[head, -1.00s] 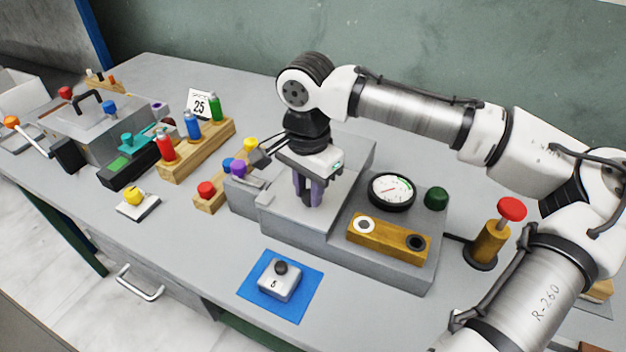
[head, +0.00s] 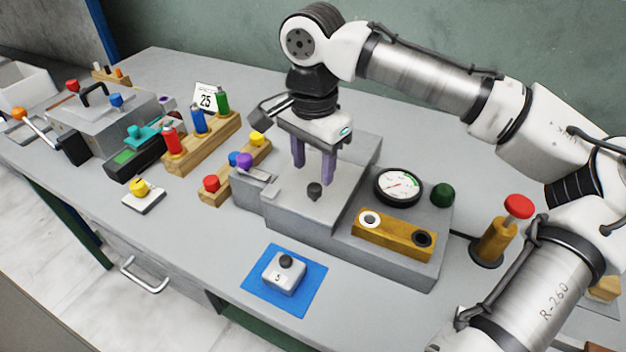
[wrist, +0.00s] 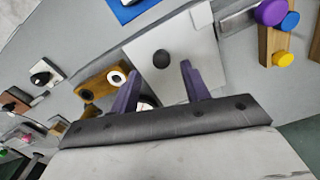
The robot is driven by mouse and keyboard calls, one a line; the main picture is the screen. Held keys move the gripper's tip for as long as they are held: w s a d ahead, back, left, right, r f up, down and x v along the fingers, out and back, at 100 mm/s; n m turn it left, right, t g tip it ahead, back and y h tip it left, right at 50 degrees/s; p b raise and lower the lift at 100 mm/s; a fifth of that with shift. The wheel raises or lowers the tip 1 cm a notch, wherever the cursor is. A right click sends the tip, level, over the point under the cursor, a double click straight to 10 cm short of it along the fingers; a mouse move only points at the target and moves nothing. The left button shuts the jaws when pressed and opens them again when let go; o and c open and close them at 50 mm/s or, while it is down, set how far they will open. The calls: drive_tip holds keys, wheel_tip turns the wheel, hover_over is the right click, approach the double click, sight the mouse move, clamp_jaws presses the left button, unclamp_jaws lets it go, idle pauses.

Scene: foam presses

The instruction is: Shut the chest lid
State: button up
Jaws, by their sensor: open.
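The grey chest (head: 285,222) stands in the middle of the bench. Its pale lid (head: 345,182) lies flat on top, with no gap that I can make out. A dark round knob (head: 314,191) stands on the lid, and it also shows in the wrist view (wrist: 161,59). My gripper (head: 313,174) points down above the lid with its purple fingers apart. In the wrist view my gripper (wrist: 161,75) has nothing between its fingers, and the knob shows beyond the fingertips.
A dial gauge (head: 398,186) and a wooden block with two rings (head: 394,235) sit right of the chest. A red-topped plunger (head: 518,207) stands farther right. A white weight (head: 284,274) rests on a blue mat (head: 257,293) in front. Wooden racks (head: 205,145) stand left.

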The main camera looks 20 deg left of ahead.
wheel_tip(320, 180, up, 9)
drive_tip(key=shift+f+b, duration=0.2)
drive_tip(key=shift+b, duration=0.15)
